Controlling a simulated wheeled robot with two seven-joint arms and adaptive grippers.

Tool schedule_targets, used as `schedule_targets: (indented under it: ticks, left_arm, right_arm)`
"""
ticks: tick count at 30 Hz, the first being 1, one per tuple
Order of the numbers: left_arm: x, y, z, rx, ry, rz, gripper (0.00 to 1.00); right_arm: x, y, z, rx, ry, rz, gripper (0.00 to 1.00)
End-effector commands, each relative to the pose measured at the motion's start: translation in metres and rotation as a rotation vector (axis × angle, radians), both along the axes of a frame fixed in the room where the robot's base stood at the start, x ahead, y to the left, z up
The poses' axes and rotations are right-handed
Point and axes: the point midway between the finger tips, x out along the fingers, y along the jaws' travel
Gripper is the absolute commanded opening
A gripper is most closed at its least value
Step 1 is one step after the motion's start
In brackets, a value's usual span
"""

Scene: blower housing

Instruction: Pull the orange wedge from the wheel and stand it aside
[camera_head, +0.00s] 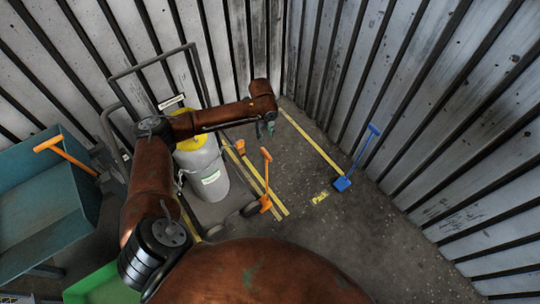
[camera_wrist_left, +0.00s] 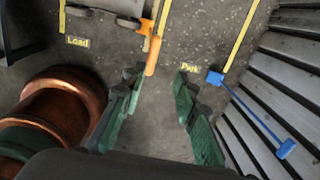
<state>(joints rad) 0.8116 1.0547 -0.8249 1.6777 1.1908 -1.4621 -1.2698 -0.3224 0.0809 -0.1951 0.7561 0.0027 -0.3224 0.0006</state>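The orange wedge (camera_head: 265,204) lies on the floor against the trolley wheel (camera_head: 250,209), with its orange handle sticking up. In the left wrist view the wedge (camera_wrist_left: 145,27) touches the end of the dark wheel (camera_wrist_left: 129,22), and its handle reaches down the picture near the left fingertip. My left gripper (camera_head: 265,130) shows small in the head view. In the left wrist view its green fingers (camera_wrist_left: 160,73) are spread apart with nothing between them; the handle end appears just beyond them. My right gripper is not in view.
A grey cylinder with yellow top (camera_head: 205,165) stands on the trolley. A blue long-handled tool (camera_head: 342,183) is by the right wall. A teal bin (camera_head: 50,205) is at left. Yellow floor lines and a "Park" mark (camera_head: 320,197) lie on clear floor.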

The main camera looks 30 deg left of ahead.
Motion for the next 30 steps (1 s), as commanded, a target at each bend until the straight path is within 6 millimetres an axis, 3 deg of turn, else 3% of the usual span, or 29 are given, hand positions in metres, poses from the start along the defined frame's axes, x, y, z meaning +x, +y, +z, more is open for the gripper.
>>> schedule_targets:
  ticks: [1, 3, 7, 10, 17, 30]
  left_arm:
    - [-0.001, 0.0, -0.042, 0.0, 0.021, 0.0, 0.28]
    - [-0.002, 0.0, -0.068, 0.0, 0.035, 0.0, 0.28]
    - [-0.003, 0.0, -0.103, 0.0, 0.054, 0.0, 0.28]
    - [-0.004, 0.0, -0.118, 0.0, 0.063, 0.0, 0.28]
    - [-0.004, 0.0, -0.132, 0.0, 0.069, 0.0, 0.28]
    - [-0.004, 0.0, -0.189, 0.0, 0.07, 0.001, 0.28]
  right_arm:
    - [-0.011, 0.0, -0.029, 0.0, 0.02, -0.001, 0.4]
    - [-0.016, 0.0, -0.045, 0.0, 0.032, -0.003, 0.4]
    - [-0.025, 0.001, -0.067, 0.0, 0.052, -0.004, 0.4]
    - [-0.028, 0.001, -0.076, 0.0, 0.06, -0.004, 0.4]
    - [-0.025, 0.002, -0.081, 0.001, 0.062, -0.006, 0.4]
    - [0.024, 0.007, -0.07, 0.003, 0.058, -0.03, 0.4]
